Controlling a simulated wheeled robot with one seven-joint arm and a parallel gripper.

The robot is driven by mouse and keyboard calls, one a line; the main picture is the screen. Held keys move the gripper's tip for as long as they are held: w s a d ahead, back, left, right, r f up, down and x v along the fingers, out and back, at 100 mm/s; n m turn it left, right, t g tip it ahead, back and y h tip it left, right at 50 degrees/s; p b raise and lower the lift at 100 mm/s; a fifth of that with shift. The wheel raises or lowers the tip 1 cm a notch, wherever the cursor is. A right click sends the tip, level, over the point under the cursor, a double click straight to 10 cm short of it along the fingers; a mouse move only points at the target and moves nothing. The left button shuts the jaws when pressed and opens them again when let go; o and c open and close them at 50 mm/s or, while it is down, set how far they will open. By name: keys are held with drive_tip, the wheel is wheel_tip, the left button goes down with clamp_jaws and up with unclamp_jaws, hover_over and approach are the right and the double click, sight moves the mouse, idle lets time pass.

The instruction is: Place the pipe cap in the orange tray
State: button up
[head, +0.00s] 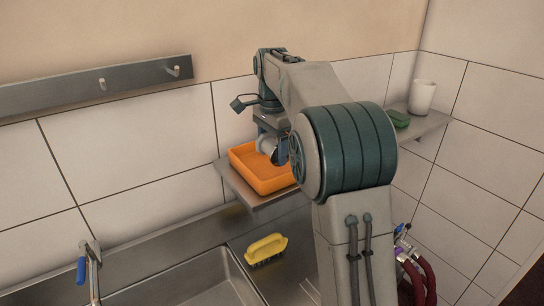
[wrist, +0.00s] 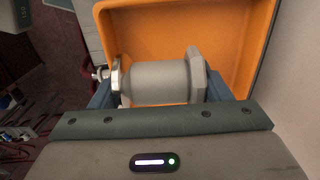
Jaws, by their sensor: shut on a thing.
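The orange tray (head: 262,180) sits on a small metal wall shelf above the sink's back right. The pipe cap (wrist: 158,82), a grey cylinder with a wider hexagonal end, lies sideways between my fingers in the wrist view. My gripper (wrist: 160,88) is shut on it. In the head view my gripper (head: 270,146) is over the tray, with part of the pipe cap (head: 265,144) showing. The tray's orange inside (wrist: 230,35) fills the space behind the cap in the wrist view. I cannot tell whether the cap touches the tray floor.
The tray's shelf (head: 236,194) is narrow. A yellow brush (head: 266,249) lies on the counter beside the sink (head: 190,285). A corner shelf (head: 425,124) holds a white cup (head: 422,97) and a green sponge (head: 398,119). A hook rail (head: 95,87) is on the wall.

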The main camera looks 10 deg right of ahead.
sight(272, 173)
drive_tip(key=shift+f+p, duration=0.35)
drive_tip(key=shift+f, duration=1.65)
drive_tip(key=shift+f, duration=0.1)
drive_tip(key=o, duration=0.8)
drive_tip(key=shift+o, duration=0.2)
